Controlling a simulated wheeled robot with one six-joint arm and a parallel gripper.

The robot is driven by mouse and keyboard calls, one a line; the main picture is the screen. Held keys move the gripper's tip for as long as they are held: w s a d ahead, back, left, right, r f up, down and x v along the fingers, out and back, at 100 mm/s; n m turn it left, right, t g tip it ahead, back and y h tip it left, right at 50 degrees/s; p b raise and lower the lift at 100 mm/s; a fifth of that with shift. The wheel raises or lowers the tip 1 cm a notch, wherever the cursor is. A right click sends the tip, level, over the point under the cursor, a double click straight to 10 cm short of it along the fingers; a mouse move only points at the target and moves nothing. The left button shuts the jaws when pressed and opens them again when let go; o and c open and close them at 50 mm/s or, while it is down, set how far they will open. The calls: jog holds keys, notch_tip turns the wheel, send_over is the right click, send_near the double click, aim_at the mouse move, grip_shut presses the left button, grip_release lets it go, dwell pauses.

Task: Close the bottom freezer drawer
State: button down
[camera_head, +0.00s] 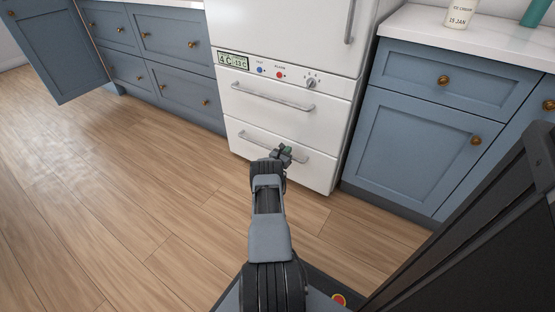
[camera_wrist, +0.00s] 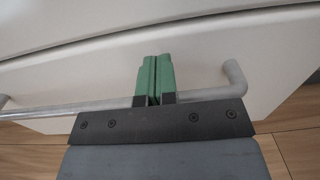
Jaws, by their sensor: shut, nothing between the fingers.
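The bottom freezer drawer (camera_head: 312,177) is the lowest white front of the white fridge-freezer, with a long grey bar handle (camera_head: 253,141). Its front looks flush or nearly flush with the drawer above; I cannot tell whether a small gap is left. My gripper (camera_head: 285,149) is at the right half of this handle. In the wrist view, the green fingers (camera_wrist: 154,62) are pressed together with nothing between them. They reach over the bar handle (camera_wrist: 60,110) towards the white drawer front (camera_wrist: 205,60). I cannot tell whether the tips touch it.
The upper freezer drawer (camera_head: 290,117) is shut under a control panel with a display (camera_head: 233,62). Blue cabinets stand on both sides; a blue cabinet door (camera_head: 50,45) stands open at the far left. The wooden floor (camera_head: 130,190) is clear.

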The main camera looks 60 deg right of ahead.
jog(key=a+p, duration=0.4)
jog(key=a, duration=0.7)
jog(key=w+a+r+m+g+y+p, duration=0.1)
jog(key=a+r+m+y+p, duration=0.3)
jog(key=r, duration=0.9)
jog(key=w+a+r+m+g+p, duration=0.25)
jog(key=a+r+p, duration=0.35)
jog(key=r, duration=0.7)
jog(key=w+a+r+m+y+p, duration=0.1)
jog(key=a+r+m+p, duration=0.35)
jog(key=r, duration=0.85)
jog(key=s+a+r+m+t+y+p, duration=0.2)
jog(key=s+a+r+y+p, duration=0.2)
jog(key=a+r, duration=0.6)
jog(key=s+a+r+m+t+y+p, duration=0.2)
jog(key=s+a+r+y+p, duration=0.2)
jog(key=a+r+p, duration=0.4)
jog(key=s+a+r+m+t+y+p, duration=0.2)
jog(key=s+a+r+y+p, duration=0.3)
jog(key=a+r, duration=0.7)
jog(key=a+t+p, duration=0.1)
jog(key=a+p, duration=0.1)
jog(key=a, duration=0.4)
jog(key=shift+m, duration=0.4)
jog(key=shift+a+r, duration=0.1)
